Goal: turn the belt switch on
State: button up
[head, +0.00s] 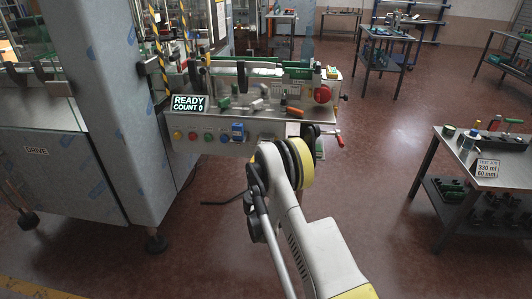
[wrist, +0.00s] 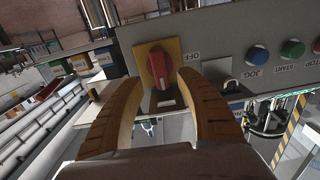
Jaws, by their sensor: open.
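The belt switch appears to be the red rotary knob (wrist: 161,64) on a yellow plate (wrist: 145,72) in the wrist view. An OFF label (wrist: 191,57) stands on the panel beside the plate. My gripper (wrist: 160,84) is open and empty, its two brown curved fingers spread to either side of the knob. Whether a finger touches the knob or plate I cannot tell. In the head view my arm covers this part of the control panel (head: 213,151), and the knob and fingertips are hidden there.
On the wrist view's right are a padlock (wrist: 230,90), a blue JOG button (wrist: 257,55) and a green START button (wrist: 292,48). In the head view, a display (head: 189,104) reads READY, COUNT 0. A red-tipped lever (head: 340,141) sticks out right of the panel. Open floor lies to the right.

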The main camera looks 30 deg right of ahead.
jog(key=v, duration=0.5)
dwell(0.3)
notch_tip(320, 180, up, 11)
jog(key=s+g, duration=0.2)
jog(key=s+a+r+n+g+y, duration=0.1)
jog(key=s+a+r+g+y, duration=0.2)
jog(key=s+r, duration=0.6)
jog(key=s+a+n+g+y, duration=0.1)
jog(key=s+a, duration=0.4)
jog(key=s, duration=0.5)
jog(key=s+a+n+g+y, duration=0.1)
jog(key=s+a+n+y, duration=0.2)
jog(key=s, duration=0.7)
jog(key=s+a+n+g+y, duration=0.1)
jog(key=s+a+n+y, duration=0.1)
jog(key=s+a, duration=0.5)
jog(key=s+f+y, duration=0.1)
jog(key=s, duration=0.1)
jog(key=shift+s+a, duration=0.15)
jog(key=shift+s, duration=0.25)
